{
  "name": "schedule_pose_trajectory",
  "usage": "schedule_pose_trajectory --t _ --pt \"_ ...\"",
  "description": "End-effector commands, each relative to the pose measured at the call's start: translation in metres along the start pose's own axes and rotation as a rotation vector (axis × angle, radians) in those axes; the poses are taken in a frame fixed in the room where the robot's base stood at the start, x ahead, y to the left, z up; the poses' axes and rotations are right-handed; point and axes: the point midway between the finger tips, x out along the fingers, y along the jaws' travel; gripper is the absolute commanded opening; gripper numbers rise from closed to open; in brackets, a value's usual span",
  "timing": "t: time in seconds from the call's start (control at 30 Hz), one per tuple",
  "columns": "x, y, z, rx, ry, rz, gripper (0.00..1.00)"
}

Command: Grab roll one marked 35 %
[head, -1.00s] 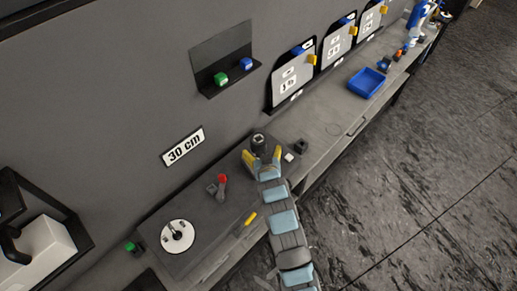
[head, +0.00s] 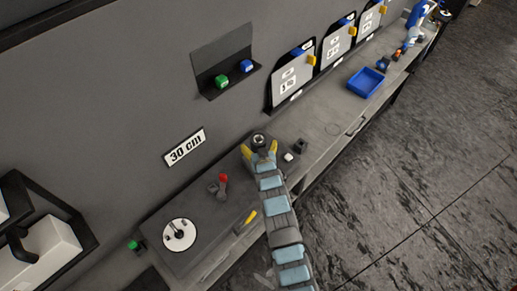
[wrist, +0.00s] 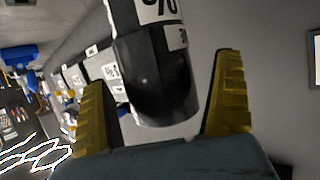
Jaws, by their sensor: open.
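A dark roll (wrist: 160,75) stands between the yellow fingers of my gripper in the wrist view. It bears a white label with a percent sign; the number is cut off at the top, so I cannot read it. In the head view the roll (head: 258,140) shows its round top end at the back of the grey bench, by the wall. My gripper (head: 260,155) is open, with one finger on each side of the roll. In the wrist view a gap shows between the roll and the right finger; my gripper's fingers (wrist: 160,105) are not closed on it.
A red-topped lever (head: 222,182) and a white disc (head: 179,234) sit on the bench to the left. A small dark block (head: 299,146) is close on the right. A blue tray (head: 365,82) lies farther right. The wall is close behind.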

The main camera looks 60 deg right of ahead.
Motion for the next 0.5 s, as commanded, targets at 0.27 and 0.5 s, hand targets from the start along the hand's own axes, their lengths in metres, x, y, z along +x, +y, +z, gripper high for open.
schedule_pose_trajectory --t 0.27,0.5 --pt "0.0107 -0.0001 0.0013 0.001 -0.003 0.000 0.97" --pt "0.0105 -0.0002 0.0009 0.001 -0.002 0.000 0.74"
